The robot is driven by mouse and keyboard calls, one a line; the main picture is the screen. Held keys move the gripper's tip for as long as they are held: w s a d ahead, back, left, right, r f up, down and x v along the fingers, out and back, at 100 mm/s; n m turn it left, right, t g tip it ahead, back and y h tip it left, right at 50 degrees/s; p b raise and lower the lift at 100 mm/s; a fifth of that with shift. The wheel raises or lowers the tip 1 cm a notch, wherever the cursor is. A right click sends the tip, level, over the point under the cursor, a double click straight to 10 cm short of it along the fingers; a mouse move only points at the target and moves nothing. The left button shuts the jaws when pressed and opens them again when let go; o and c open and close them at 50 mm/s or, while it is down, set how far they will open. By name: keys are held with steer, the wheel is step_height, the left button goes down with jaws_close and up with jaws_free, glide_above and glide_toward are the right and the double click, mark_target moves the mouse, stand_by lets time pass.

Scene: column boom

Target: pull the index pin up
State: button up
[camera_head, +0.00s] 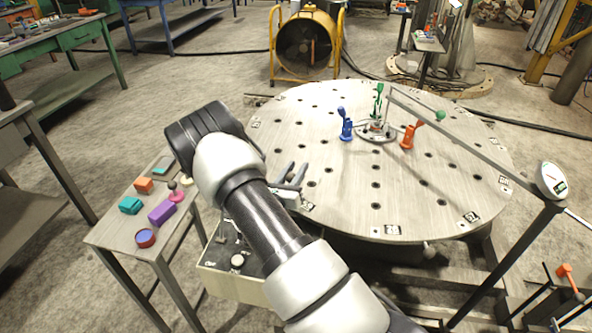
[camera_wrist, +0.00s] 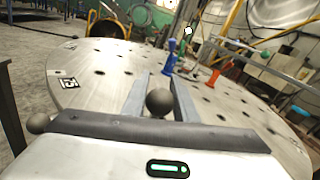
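A dark ball knob (camera_wrist: 158,102), which looks like the index pin's head, stands between the two grey fingers of my gripper (camera_wrist: 161,92) in the wrist view, close to the palm. The fingers are apart by about the knob's width. I cannot tell whether they press on it or its stem, which is hidden. In the head view my gripper (camera_head: 291,176) is at the near left edge of the round plate (camera_head: 330,105), and my arm hides the knob there.
Blue (camera_head: 346,124), green (camera_head: 378,100) and orange (camera_head: 409,134) fixtures stand mid-plate. A thin boom (camera_head: 450,128) crosses above its right side. A control box (camera_head: 228,280) lies below my arm. A small table (camera_head: 118,233) with several coloured items is at left.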

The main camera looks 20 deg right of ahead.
jaws_close()
steer(key=shift+w+r+p, duration=0.1)
steer(key=shift+r+p, duration=0.9)
steer(key=shift+r, duration=0.7)
steer(key=o, duration=0.7)
jaws_free()
steer(key=shift+r, duration=0.15)
steer(key=v, duration=1.7)
steer(key=shift+a+p, duration=0.15)
steer(key=shift+p, duration=0.2)
